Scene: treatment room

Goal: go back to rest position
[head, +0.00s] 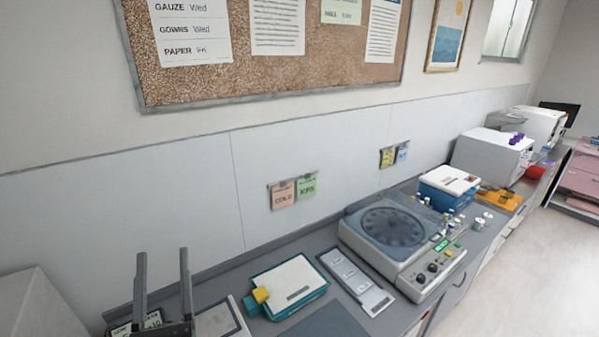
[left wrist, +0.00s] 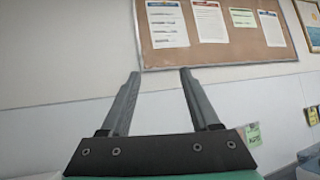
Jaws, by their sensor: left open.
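My left gripper (head: 163,262) is in the lower left of the head view, its two dark fingers pointing up and standing apart with nothing between them. In the left wrist view the same gripper (left wrist: 158,78) is open and empty, facing the wall and the cork board (left wrist: 215,30). My right gripper is in neither view.
A grey counter (head: 255,262) runs along the wall. On it are a teal-edged tray (head: 285,295) with a yellow piece, a flat grey panel (head: 356,278), a centrifuge-like machine (head: 425,270) and a blue-and-white box (head: 448,187). Open floor (head: 530,270) lies at right.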

